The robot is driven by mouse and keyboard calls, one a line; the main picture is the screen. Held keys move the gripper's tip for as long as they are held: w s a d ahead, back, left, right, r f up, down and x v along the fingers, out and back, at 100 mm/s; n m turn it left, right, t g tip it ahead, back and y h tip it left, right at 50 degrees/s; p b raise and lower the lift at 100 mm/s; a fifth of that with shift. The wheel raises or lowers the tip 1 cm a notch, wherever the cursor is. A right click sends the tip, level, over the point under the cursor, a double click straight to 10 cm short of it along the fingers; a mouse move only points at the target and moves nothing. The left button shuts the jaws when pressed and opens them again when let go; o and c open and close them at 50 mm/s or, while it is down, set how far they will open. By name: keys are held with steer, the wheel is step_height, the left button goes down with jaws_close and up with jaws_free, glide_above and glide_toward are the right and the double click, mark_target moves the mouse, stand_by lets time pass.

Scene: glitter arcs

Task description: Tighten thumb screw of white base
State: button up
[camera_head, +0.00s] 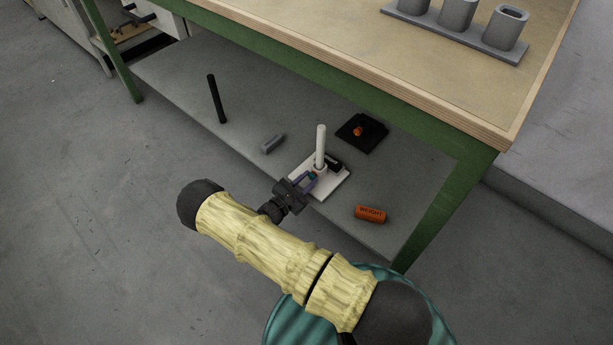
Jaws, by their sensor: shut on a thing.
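The white base (333,186) lies on the grey lower shelf of the workbench, with a white upright post (321,142) standing on it. My gripper (312,178) reaches in from the lower left, low over the base. Its fingers are closed at the foot of the post, where the thumb screw would be. The thumb screw itself is too small and covered by the fingers to make out. A small dark part (333,163) sits beside the post on the base.
An orange cylinder (370,214) lies right of the base. A black base with an orange part (362,132) stands behind. A grey block (273,144) and a black rod (216,99) are to the left. The tabletop edge (400,92) overhangs the shelf; a green leg (440,207) stands right.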

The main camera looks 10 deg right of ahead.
steer(key=shift+m+p, duration=0.3)
steer(key=shift+m, duration=0.2)
steer(key=o, duration=0.7)
steer(key=shift+a, duration=0.1)
steer(key=p+v, duration=0.5)
steer(key=v, duration=1.2)
steer(key=shift+s+a, duration=0.1)
steer(key=shift+s, duration=0.05)
